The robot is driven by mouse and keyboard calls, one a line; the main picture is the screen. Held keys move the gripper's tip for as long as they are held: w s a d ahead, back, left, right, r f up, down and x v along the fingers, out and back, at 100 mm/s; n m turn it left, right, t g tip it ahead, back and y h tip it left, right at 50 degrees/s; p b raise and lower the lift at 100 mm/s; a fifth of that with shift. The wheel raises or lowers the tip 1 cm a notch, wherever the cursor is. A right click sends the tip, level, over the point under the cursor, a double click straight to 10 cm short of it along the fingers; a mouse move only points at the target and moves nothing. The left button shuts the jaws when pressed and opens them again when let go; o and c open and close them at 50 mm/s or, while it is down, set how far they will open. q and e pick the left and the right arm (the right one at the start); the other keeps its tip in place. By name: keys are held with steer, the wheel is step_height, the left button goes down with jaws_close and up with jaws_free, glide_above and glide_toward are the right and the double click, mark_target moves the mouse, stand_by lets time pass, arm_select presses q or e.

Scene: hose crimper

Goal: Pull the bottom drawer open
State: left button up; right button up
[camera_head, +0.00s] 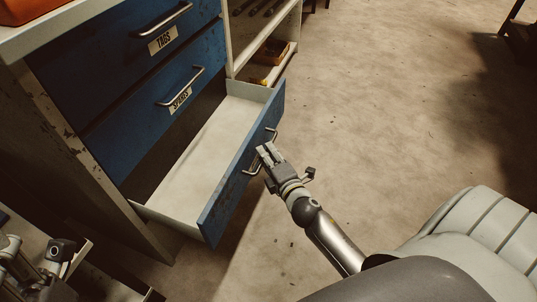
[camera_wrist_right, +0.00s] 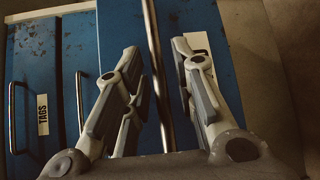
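The bottom drawer (camera_head: 228,193) stands pulled well out of the blue cabinet, and its pale inside looks empty. Its metal bar handle (camera_head: 250,168) is on the blue front and also shows in the right wrist view (camera_wrist_right: 155,60). My right gripper (camera_head: 265,156) is at this handle. In the wrist view its two fingers (camera_wrist_right: 156,48) are apart, with the bar running between them; I cannot tell whether either touches it. The drawer's label is mostly hidden behind a finger. My left gripper (camera_head: 35,250) is at the lower left edge, fingers apart, empty and away from the drawer.
Open shelves (camera_head: 265,50) with small items stand beside the cabinet. The concrete floor (camera_head: 390,110) to the right is clear. A dark piece of furniture (camera_head: 518,40) stands at the far right.

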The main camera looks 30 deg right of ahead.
stand_by(0.3)
steer(key=s+a+r, duration=0.1)
steer(key=s, duration=1)
steer(key=shift+s+a+r, duration=0.25)
steer(key=shift+s+r, duration=0.1)
steer(key=shift+s, duration=0.05)
